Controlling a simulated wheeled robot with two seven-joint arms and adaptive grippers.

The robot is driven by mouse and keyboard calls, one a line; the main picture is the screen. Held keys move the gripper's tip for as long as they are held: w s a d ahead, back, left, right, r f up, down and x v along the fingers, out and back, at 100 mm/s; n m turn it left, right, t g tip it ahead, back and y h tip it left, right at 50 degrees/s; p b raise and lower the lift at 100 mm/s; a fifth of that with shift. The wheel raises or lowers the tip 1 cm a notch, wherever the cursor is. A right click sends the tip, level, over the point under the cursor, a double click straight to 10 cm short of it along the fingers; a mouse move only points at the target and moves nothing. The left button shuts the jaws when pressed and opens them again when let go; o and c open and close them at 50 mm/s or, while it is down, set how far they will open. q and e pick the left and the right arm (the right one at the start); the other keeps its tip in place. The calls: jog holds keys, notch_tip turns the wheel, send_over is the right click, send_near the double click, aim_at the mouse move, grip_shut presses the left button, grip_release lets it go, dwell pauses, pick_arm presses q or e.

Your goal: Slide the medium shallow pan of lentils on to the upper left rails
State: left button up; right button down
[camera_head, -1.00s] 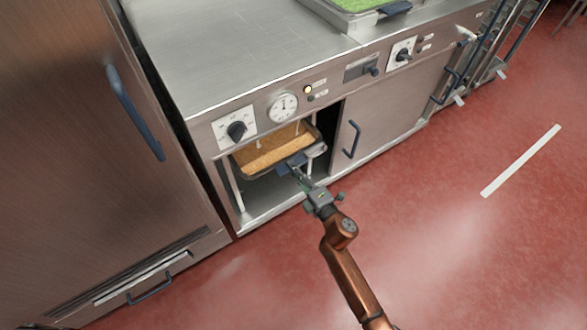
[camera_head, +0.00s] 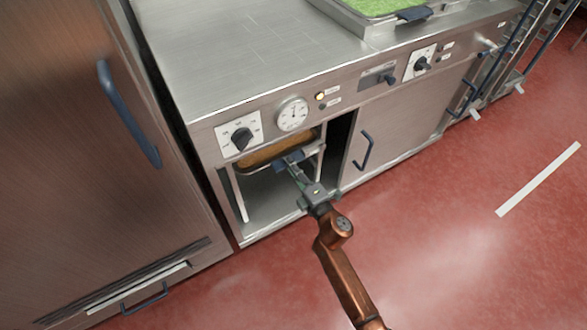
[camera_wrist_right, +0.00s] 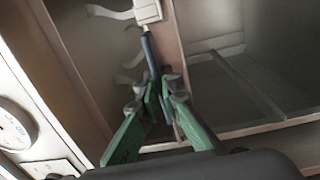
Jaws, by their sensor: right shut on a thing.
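The shallow pan of lentils (camera_head: 268,153), orange-brown inside a dark rim, is mostly inside the upper part of the open left compartment (camera_head: 262,197). Only its front portion shows under the control panel. My right gripper (camera_head: 287,166) is shut on the pan's blue handle at its front edge. In the right wrist view the green fingers (camera_wrist_right: 157,95) close around the dark blue handle (camera_wrist_right: 151,55). Light upright supports stand at both sides of the opening; whether the pan rests on their rails cannot be told. My left gripper is not in view.
The control panel with a knob (camera_head: 241,138) and a round dial (camera_head: 292,113) lies just above the pan. A door with a blue handle (camera_head: 363,150) is to the right. A pan of green food (camera_head: 372,8) sits on the counter. The red floor in front is clear.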

aim_at(284, 155)
jog(key=shift+w+a+r+b, duration=0.25)
jog(key=shift+w+a+b, duration=0.05)
jog(key=shift+w+a, duration=0.25)
jog(key=shift+x, duration=1.3)
jog(key=shift+r, duration=0.1)
jog(key=shift+w+a, duration=0.15)
jog(key=shift+w, duration=0.1)
jog(key=c, duration=2.1)
grip_release()
jog(key=shift+f, duration=0.25)
jog(key=shift+o, duration=0.4)
jog(key=shift+d+f, duration=0.2)
jog(key=shift+f, duration=0.35)
jog(key=o, duration=0.4)
jog(key=shift+a+r, duration=0.1)
jog(key=shift+r, duration=0.1)
jog(key=shift+o, duration=0.2)
jog(key=shift+s, duration=0.15)
